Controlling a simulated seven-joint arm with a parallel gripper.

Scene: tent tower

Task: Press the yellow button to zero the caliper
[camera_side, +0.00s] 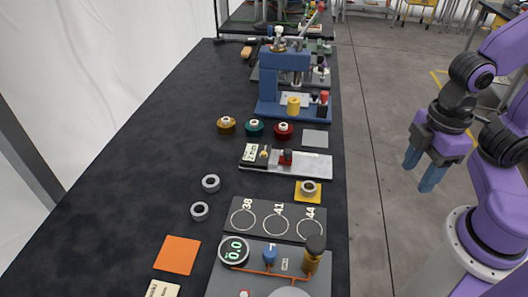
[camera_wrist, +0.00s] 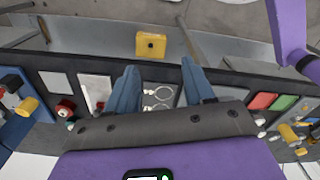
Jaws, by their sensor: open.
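The caliper (camera_side: 300,163) lies across the black table in the side view, on a pale plate near the table's right edge. Its small display (camera_side: 250,152) is at the left end, with a small yellow button (camera_side: 264,153) just right of it. A red-topped black part (camera_side: 287,157) stands further along. My gripper (camera_side: 421,169) is open and empty, its blue fingers pointing down, off the table's right side and well apart from the caliper. In the wrist view the open fingers (camera_wrist: 160,92) hang over the bench, and I cannot clearly make out the yellow button there.
A blue press (camera_side: 287,75) stands behind the caliper. The table's left side is clear.

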